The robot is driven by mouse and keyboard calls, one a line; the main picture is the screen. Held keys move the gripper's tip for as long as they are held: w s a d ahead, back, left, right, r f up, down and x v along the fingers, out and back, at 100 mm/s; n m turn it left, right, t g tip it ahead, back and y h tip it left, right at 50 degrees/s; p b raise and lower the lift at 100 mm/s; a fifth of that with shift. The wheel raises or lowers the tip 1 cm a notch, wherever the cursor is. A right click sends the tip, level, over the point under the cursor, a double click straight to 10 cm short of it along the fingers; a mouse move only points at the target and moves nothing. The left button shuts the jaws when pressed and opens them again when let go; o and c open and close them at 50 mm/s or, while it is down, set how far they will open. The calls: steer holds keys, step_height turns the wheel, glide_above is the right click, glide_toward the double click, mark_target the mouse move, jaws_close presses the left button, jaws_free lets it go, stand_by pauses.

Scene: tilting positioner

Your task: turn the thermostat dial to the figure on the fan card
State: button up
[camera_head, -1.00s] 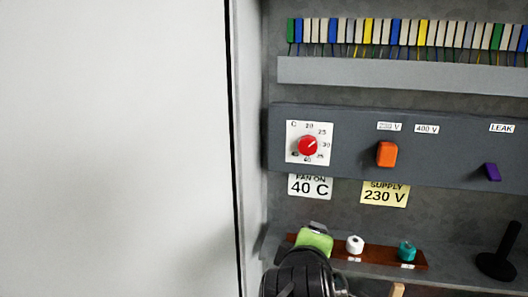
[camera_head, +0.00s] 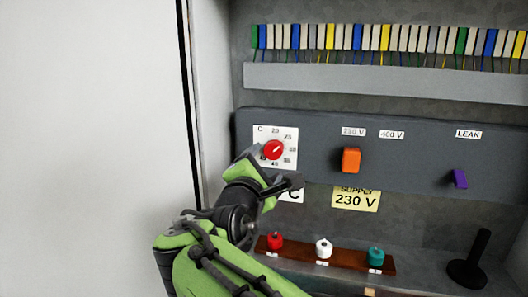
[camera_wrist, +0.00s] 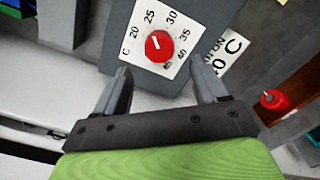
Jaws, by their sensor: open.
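The thermostat dial is a red round knob (camera_head: 274,149) on a white scale plate (camera_head: 290,134), on the grey panel. My gripper (camera_head: 275,168) is open and empty, just below the dial; both fingers show in the wrist view (camera_wrist: 161,70). The fan card (camera_head: 293,196) is mostly behind my gripper, with only its C clear; the wrist view shows part of it (camera_wrist: 230,46). It read 40 C earlier.
Below, a brown strip (camera_head: 300,255) carries red, white and teal knobs. A black post (camera_head: 475,262) stands at right. The white door (camera_head: 90,140) fills the left.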

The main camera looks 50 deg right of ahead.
mark_target(271, 153)
steer(key=p+x, duration=0.1)
steer(key=x, duration=0.6)
steer(key=shift+c, duration=0.5)
steer(key=c, duration=1)
